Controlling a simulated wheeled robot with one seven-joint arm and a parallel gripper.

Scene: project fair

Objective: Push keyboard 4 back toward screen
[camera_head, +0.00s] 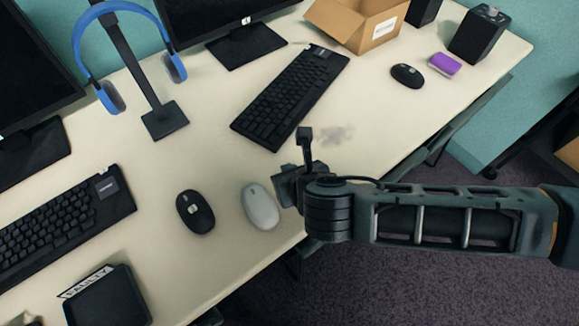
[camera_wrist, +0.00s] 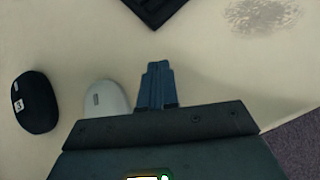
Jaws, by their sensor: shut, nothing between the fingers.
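A black keyboard (camera_head: 291,96) lies at an angle on the pale desk, in front of the middle screen (camera_head: 215,12), with bare desk between it and the screen stand. Its near corner shows at the top of the wrist view (camera_wrist: 155,8). A second black keyboard (camera_head: 62,226) lies at the left. I cannot read a number on either. My gripper (camera_head: 287,186) is over the desk's front edge area, short of the middle keyboard and beside the white mouse. In the wrist view my gripper's fingers (camera_wrist: 157,70) are together and empty, pointing toward the keyboard corner.
A white mouse (camera_head: 261,206) is close left of my gripper, with a black mouse (camera_head: 195,212) beyond it. A grey smudge (camera_head: 333,134) marks the desk. Blue headphones (camera_head: 111,97) hang on a stand. A cardboard box (camera_head: 358,22) stands behind the keyboard's right end.

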